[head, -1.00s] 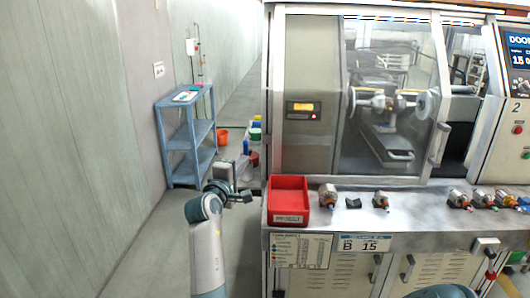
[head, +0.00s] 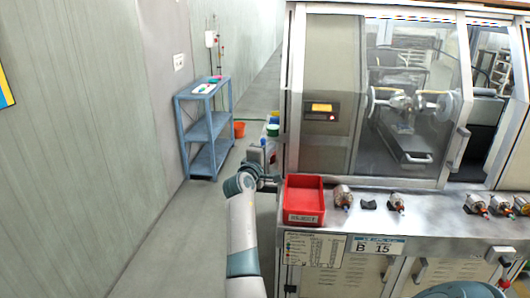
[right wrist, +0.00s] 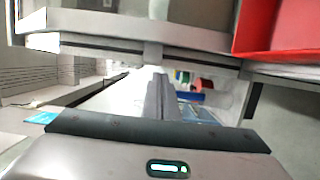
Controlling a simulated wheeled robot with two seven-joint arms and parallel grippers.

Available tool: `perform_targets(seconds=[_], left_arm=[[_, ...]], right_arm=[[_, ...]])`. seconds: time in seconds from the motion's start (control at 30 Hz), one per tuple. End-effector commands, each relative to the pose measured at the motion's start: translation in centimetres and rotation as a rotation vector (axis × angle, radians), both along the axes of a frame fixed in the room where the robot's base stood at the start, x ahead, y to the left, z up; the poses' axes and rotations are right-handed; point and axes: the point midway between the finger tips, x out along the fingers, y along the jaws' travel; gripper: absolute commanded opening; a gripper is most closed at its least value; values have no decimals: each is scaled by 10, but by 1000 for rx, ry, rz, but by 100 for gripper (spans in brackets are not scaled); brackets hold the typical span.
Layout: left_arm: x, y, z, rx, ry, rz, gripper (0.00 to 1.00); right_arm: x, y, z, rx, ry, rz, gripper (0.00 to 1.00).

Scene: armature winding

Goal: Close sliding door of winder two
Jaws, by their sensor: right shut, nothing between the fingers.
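Winder two's sliding door (head: 415,165), a framed window with an upright handle (head: 458,148), stands in the machine front. A dark opening (head: 484,125) shows to the right of the handle, so the door is not fully across. My right gripper (head: 262,150) is left of the machine's front corner, beside the red bin and far left of the handle. Its fingers (right wrist: 155,95) are shut and empty in the right wrist view. My left gripper is out of view; only a piece of my other arm shows at the bottom edge.
The red bin (head: 304,217) stands at the counter's left end and fills the upper right of the wrist view (right wrist: 275,25). Several motor parts (head: 397,203) lie along the counter (head: 440,210). A blue shelf (head: 207,130) stands by the wall. Floor is clear at left.

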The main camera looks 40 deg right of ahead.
Motion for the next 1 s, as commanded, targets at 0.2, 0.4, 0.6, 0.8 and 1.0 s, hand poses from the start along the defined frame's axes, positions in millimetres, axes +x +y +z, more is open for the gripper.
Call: perform_targets(seconds=[0.2,0.4,0.6,0.8,1.0], left_arm=[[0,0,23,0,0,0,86],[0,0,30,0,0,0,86],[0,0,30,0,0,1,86],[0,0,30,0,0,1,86],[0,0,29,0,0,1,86]], right_arm=[[-16,-20,3,-1,2,-1,0],[-27,-29,1,0,1,-1,0],[-29,-31,0,0,0,0,0],[-29,-31,0,0,0,0,0],[-28,-28,-1,0,0,0,0]])
